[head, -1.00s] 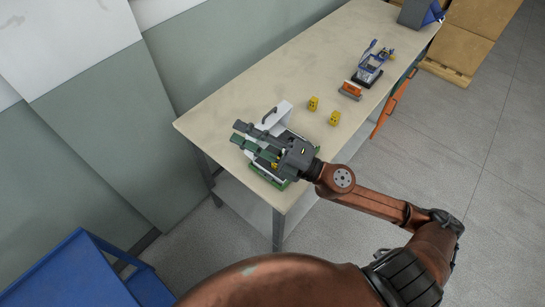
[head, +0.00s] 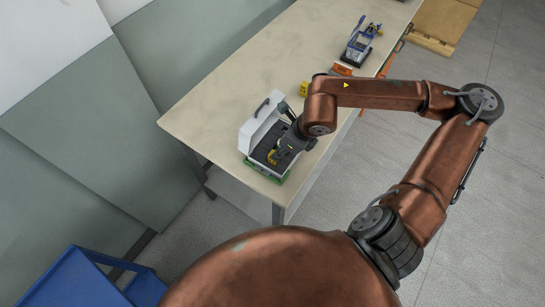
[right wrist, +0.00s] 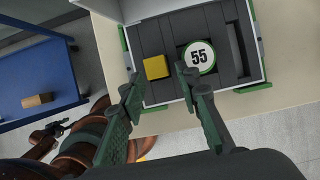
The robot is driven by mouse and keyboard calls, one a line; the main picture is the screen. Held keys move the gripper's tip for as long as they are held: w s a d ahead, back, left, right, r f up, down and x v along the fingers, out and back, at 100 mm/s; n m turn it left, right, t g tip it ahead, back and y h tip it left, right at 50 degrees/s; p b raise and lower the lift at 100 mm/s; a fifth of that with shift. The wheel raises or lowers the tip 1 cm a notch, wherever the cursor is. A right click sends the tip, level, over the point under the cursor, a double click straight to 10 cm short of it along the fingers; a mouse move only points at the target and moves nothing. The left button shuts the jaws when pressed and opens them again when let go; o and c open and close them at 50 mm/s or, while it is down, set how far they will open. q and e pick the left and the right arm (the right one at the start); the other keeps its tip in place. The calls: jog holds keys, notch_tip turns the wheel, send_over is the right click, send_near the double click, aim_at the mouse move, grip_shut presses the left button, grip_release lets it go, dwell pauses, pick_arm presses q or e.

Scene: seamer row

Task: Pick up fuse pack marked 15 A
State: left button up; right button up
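A white case (head: 252,132) with a green base stands open at the near end of the table. No 15 A mark is readable on the pack. My right gripper (head: 277,153) is over the case; its green fingers (right wrist: 160,95) are apart, with nothing between them, just short of the pack and label. Another yellow pack (head: 304,88) stands on the table beyond the case, its marking too small to read.
Farther along the table (head: 215,95) are an orange item (head: 342,70), partly behind my arm, and a blue device (head: 360,45). A blue cart (head: 85,280) stands at lower left. The table's left side is clear.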

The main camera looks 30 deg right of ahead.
jog(key=x, duration=0.5)
jog(key=shift+w+a+r, duration=0.1)
jog(key=shift+a, duration=0.15)
grip_shut()
